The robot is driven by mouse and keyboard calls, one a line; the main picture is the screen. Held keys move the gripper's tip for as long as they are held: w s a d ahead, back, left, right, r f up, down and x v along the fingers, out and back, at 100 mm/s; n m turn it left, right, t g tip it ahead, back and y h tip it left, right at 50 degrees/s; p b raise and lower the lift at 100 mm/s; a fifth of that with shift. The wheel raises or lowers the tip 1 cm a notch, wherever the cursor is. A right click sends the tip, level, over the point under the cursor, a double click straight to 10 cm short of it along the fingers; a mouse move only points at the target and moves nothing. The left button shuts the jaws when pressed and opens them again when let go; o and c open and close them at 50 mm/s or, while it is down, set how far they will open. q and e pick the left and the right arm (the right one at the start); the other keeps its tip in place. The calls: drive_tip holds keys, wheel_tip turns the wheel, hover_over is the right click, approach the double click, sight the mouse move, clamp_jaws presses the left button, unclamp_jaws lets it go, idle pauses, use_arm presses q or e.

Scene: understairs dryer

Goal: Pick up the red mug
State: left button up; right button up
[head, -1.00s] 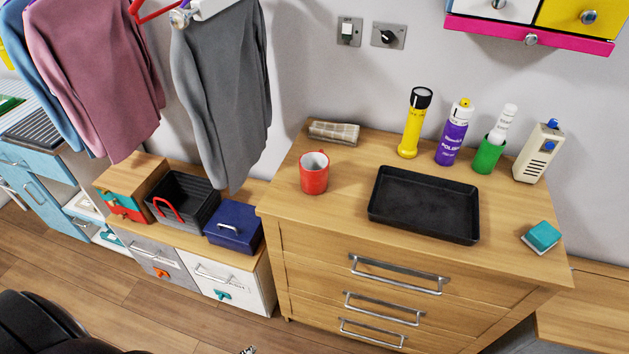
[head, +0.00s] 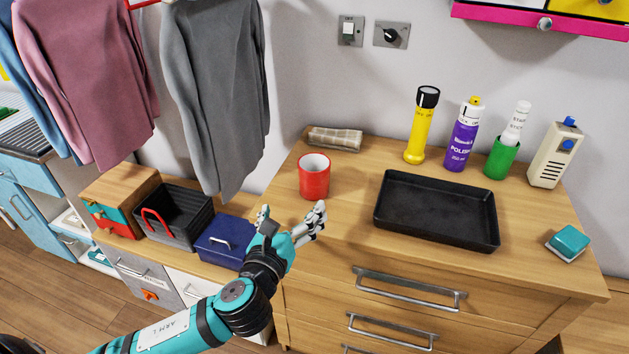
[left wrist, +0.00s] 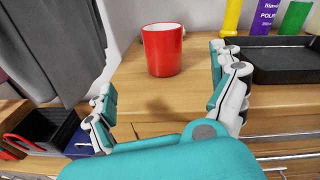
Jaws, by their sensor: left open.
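The red mug (head: 314,177) stands upright on the wooden dresser top, near its left end. It also shows in the left wrist view (left wrist: 162,52), ahead of and between my fingers. My left gripper (head: 292,217) is open and empty, just in front of the dresser's front left corner, below and short of the mug in the head view. In the left wrist view its two fingers (left wrist: 166,98) are spread wide and do not touch the mug. The mug's handle is hidden or turned away in both current views. My right gripper is not in view.
A yellow torch (head: 421,125), purple spray can (head: 462,134) and green cup (head: 502,159) stand at the back. Hanging grey clothing (head: 214,95) is on the left, above a blue box (head: 225,239).

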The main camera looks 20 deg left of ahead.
use_arm(q)
wheel_tip(320, 180, up, 2)
drive_tip(key=m+t, duration=0.1)
drive_tip(key=m, duration=0.2)
approach(319, 156)
drive_tip(key=shift+h, duration=0.3)
drive_tip(key=w, duration=0.5)
drive_tip(key=shift+w+r+p, duration=0.1)
drive_tip(key=shift+r+p, duration=0.1)
drive_tip(key=shift+p, duration=0.1)
drive_tip(key=w, duration=0.2)
drive_tip(key=w+a, duration=0.1)
drive_tip(key=w, duration=0.1)
drive_tip(key=shift+w+f, duration=0.1)
drive_tip(key=shift+w, duration=0.5)
drive_tip(key=shift+f, duration=0.1)
drive_tip(key=c, duration=1.6)
